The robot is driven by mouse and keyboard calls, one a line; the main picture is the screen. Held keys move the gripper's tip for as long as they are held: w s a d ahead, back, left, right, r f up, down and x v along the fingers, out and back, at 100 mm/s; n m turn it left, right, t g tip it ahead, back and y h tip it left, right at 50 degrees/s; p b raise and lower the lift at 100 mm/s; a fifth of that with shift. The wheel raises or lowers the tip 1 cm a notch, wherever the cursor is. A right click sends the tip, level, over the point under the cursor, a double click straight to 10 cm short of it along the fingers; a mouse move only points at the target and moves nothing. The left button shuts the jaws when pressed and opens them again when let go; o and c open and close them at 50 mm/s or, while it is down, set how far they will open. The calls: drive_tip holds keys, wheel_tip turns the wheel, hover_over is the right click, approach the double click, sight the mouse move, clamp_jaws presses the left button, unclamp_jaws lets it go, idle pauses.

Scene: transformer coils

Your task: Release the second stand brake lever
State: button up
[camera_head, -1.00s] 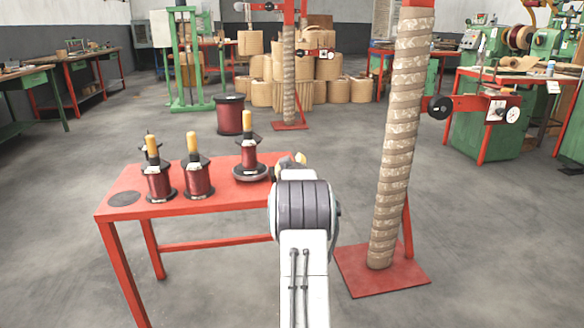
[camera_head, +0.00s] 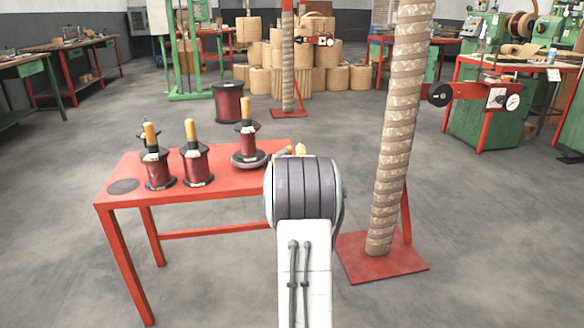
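Two red stands show in the head view, each with a tall wrapped paper column. The nearer stand (camera_head: 383,268) is right of centre, with a red side arm carrying a black knob (camera_head: 441,95) and a white gauge-like plate (camera_head: 502,98). The farther stand (camera_head: 289,113) is at the back, with a similar small arm and dial (camera_head: 326,41). I cannot tell which part is the brake lever. My arm rises at the bottom centre, left of the nearer stand. My gripper is hidden behind my arm; only a yellowish bit shows past it.
A red table (camera_head: 125,205) with several dark red coils with yellow tops (camera_head: 191,130) stands left of my arm. A dark red spool (camera_head: 229,103) is on the floor behind it. Brown rolls (camera_head: 266,80) are stacked at the back. Open floor lies right of the nearer stand.

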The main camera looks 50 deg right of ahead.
drive_tip(key=v, duration=0.6)
idle(0.7)
